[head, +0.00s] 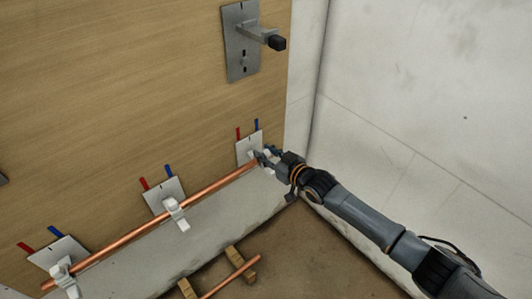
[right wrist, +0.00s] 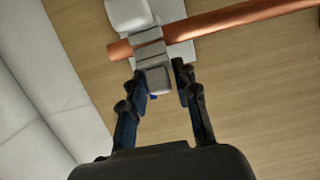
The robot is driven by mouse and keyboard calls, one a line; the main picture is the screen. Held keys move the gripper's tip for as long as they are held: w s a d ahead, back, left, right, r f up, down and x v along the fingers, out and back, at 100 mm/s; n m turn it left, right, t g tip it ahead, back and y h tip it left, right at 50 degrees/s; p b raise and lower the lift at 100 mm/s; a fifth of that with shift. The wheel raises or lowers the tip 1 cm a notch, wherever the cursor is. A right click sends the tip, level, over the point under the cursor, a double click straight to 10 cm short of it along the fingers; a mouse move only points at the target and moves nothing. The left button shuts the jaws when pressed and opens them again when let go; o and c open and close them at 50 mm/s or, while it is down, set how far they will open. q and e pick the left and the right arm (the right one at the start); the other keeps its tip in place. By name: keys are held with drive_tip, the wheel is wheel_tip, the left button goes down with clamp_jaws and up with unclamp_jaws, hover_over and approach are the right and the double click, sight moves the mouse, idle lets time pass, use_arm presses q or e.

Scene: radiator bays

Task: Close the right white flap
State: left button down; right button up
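The right white flap is on the rightmost small metal plate (head: 249,148), low on the wooden panel. In the right wrist view the flap (right wrist: 150,48) crosses in front of the copper pipe (right wrist: 225,25), near the pipe's end; I cannot tell whether it is latched. My right gripper (head: 268,155) is at this flap and partly hides it in the head view. In the right wrist view its fingers (right wrist: 160,78) are apart, one on each side of the flap's blocky end. I cannot tell whether they touch it. My left gripper is not in view.
The copper pipe (head: 130,233) runs along the panel through the middle clip (head: 174,210) and left clip (head: 62,277). A metal bracket (head: 243,40) is above. A grey ledge (head: 225,225) lies below, with another pipe (head: 235,275) on wooden blocks. A white wall (head: 430,90) stands right.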

drive_tip(key=shift+o, duration=1.2)
drive_tip(key=v, duration=1.2)
